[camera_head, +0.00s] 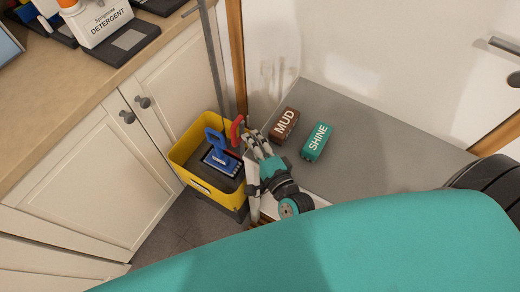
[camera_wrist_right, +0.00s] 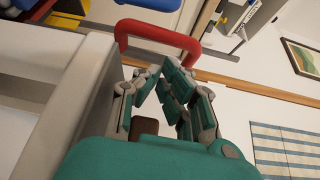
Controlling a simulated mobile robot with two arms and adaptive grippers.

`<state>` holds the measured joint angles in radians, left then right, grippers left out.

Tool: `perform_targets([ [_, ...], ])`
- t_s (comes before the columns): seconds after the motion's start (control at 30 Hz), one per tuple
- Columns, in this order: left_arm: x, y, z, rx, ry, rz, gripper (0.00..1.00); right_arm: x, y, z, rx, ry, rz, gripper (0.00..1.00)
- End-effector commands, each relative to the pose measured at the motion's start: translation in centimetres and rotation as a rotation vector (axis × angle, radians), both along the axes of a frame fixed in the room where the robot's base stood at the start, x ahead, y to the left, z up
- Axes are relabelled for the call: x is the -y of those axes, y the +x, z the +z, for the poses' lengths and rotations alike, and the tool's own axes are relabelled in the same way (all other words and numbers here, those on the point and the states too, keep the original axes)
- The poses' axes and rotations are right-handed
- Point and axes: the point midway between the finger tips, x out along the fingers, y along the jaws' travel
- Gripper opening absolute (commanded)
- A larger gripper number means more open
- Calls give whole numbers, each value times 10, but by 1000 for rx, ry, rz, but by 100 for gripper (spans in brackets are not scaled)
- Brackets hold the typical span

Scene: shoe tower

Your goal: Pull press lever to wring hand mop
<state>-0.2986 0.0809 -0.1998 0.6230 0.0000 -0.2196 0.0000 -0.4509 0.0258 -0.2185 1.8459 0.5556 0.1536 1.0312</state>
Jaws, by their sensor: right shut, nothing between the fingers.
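A yellow bucket (camera_head: 180,160) stands on the floor beside the cabinets, with a dark tray inside. A blue-handled tool (camera_head: 216,140), which looks like the hand mop, rests in it with its flat head down. A red handle (camera_head: 237,130), likely the press lever, rises at the bucket's right side. My right gripper (camera_head: 250,137) is right beside the red handle, its fingers shut and empty. In the right wrist view the red loop (camera_wrist_right: 160,36) arches just beyond the fingertips (camera_wrist_right: 165,70); whether they touch is unclear. My left gripper is not in view.
A grey pole (camera_head: 213,60) stands behind the bucket. A counter (camera_head: 60,95) with a DETERGENT container (camera_head: 105,22) is at left.

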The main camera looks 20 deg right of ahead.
Motion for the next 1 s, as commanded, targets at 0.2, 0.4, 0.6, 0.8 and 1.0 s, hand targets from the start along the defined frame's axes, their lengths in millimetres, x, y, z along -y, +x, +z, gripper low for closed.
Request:
perform_targets([
  [0.2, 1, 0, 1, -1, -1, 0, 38, -3, 23, -1, 0, 1, 0, 0],
  [0.4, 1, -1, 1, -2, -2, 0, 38, -4, 27, -1, -1, 0, 1, 0],
  [0.6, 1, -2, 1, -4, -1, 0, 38, -5, 27, -2, 0, -1, 1, 0],
  [0.8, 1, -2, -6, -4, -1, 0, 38, -23, 12, -4, 51, -68, 2, 0],
  [1.0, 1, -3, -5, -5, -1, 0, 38, -26, 10, -2, 66, -85, 2, 0],
])
